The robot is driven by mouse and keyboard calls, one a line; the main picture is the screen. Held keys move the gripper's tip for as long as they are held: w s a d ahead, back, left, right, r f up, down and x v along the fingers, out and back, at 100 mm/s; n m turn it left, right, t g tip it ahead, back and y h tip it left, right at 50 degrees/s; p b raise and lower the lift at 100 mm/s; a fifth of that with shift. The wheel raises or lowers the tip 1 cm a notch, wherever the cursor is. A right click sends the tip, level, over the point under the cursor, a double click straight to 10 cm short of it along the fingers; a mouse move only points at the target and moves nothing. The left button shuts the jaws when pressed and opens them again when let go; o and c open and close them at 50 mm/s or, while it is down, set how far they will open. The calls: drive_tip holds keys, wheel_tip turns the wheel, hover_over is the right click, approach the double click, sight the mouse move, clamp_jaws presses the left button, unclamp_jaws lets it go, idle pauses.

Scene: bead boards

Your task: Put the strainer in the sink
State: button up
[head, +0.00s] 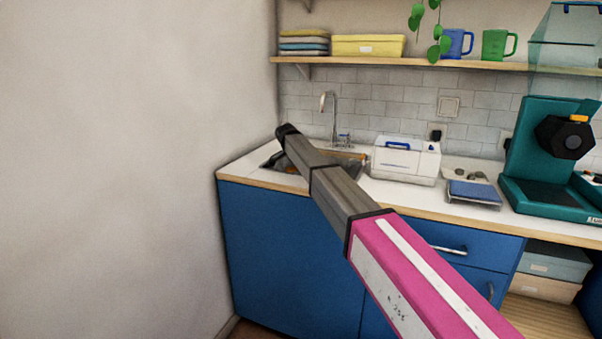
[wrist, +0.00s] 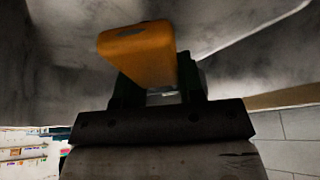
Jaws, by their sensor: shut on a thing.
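In the wrist view my gripper (wrist: 160,94) is shut on an orange block-shaped handle, which I take for part of the strainer (wrist: 148,58). No mesh or bowl of it can be made out there. Grey, shaded surfaces surround it closely. In the head view the sink (head: 348,163) is a dark basin in the white worktop at the left end of the counter. My arm reaches across it, and its dark end stands over the sink's left part. The arm hides much of the basin, and I cannot tell whether the strainer touches the bottom.
A tall tap (head: 334,115) stands behind the sink. A white box-like device (head: 405,163) is just right of it, then a blue scale (head: 474,193) and a teal machine (head: 525,150). A plain wall (head: 130,150) closes the left side. A shelf (head: 400,63) runs above.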

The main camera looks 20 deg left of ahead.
drive_tip(key=shift+f, duration=0.65)
drive_tip(key=shift+f, duration=0.55)
drive_tip(key=o, duration=1)
drive_tip(key=shift+r, duration=0.35)
drive_tip(key=v, duration=1.2)
drive_tip(key=shift+r, duration=0.25)
